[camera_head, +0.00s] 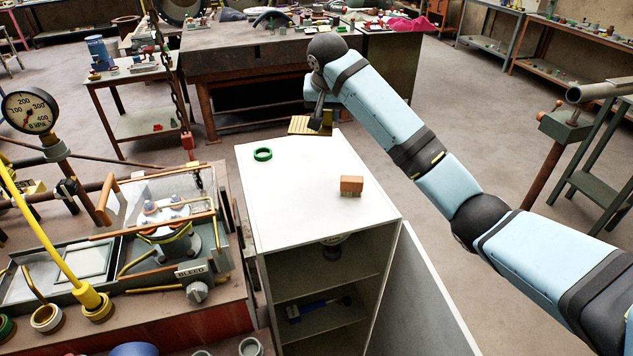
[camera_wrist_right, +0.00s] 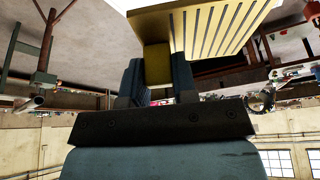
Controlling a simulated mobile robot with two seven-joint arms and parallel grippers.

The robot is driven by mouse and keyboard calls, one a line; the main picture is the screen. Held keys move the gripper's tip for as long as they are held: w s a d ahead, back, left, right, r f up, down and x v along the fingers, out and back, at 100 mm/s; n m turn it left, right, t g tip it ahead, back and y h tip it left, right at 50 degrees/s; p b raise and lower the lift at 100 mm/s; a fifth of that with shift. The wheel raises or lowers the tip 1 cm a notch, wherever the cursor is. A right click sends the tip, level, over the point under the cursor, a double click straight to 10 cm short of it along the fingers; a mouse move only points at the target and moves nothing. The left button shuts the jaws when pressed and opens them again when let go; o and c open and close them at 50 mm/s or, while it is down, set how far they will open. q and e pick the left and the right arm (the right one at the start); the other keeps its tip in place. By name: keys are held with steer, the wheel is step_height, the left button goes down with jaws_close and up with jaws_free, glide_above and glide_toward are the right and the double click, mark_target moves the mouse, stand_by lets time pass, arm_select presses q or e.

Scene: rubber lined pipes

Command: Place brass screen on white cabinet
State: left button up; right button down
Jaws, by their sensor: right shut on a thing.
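The brass screen (camera_head: 300,125) is a flat, slotted yellow plate at the far edge of the white cabinet (camera_head: 290,205). My right gripper (camera_head: 318,118) is shut on it; I cannot tell whether the screen touches the top or hangs just above or beyond the edge. In the right wrist view the brass screen (camera_wrist_right: 215,28) shows its slots, and its block-like part is between the fingers of my right gripper (camera_wrist_right: 156,70). The cabinet is open at the front, with shelves inside. My left gripper is not in view.
A bench with pipes and a gauge (camera_head: 28,110) is at the left. A dark workbench (camera_head: 250,55) stands behind.

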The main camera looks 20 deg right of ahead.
steer(key=p, duration=0.2)
glide_above(327, 184)
steer(key=s, duration=0.2)
steer(key=f, duration=1.4)
steer(key=shift+w+a+f, duration=0.15)
steer(key=shift+a+f, duration=0.2)
steer(key=shift+f, duration=1.95)
steer(key=c, duration=1.2)
jaws_free()
steer(key=shift+f, duration=0.15)
